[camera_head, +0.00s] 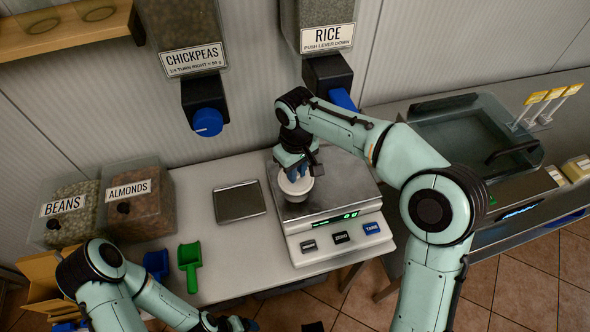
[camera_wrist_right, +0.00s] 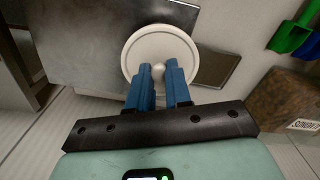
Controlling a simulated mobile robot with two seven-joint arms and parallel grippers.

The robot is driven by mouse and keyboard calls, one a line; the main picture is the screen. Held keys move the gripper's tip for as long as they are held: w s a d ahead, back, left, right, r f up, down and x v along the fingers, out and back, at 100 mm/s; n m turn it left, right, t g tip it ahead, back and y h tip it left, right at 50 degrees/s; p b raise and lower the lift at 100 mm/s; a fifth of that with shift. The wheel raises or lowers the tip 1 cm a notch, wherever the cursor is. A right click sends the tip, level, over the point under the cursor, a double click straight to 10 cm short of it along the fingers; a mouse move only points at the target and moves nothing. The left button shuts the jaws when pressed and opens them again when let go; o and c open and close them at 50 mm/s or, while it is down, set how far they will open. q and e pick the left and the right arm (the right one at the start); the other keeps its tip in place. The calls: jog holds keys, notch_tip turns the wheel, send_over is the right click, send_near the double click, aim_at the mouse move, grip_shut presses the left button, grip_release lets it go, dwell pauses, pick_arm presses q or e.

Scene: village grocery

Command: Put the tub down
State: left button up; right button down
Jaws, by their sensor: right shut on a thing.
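The tub (camera_head: 297,187) is a small round container with a white lid, over the metal plate of the scale (camera_head: 345,205) in the head view. I cannot tell whether its base touches the plate. My right gripper (camera_head: 293,170) comes down from above with blue fingers shut on the tub. In the right wrist view the white round lid (camera_wrist_right: 138,45) shows from above, with the fingertips (camera_wrist_right: 166,75) at its small centre knob. My left arm is low at the left in the head view; its gripper (camera_head: 232,324) is partly cut off at the bottom edge.
A flat grey tray (camera_head: 239,201) lies left of the scale. Green (camera_head: 189,262) and blue (camera_head: 156,264) scoops lie near the almonds bin (camera_head: 140,205) and beans bin (camera_head: 68,215). Chickpeas (camera_head: 195,60) and rice (camera_head: 327,40) dispensers hang above.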

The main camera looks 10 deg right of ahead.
jog(key=shift+w, duration=0.5)
pick_arm(q)
jog(key=shift+s, duration=0.1)
pick_arm(e)
jog(key=shift+f, duration=1.75)
jog(key=shift+f, duration=0.15)
jog(key=c, duration=1.1)
grip_release()
jog(key=shift+o, duration=0.2)
notch_tip(320, 180, up, 12)
jog(key=shift+f+p, duration=0.1)
jog(key=shift+p, duration=0.85)
pick_arm(q)
jog(key=w+r, duration=0.2)
jog(key=shift+r, duration=0.35)
pick_arm(e)
jog(key=shift+r, duration=0.25)
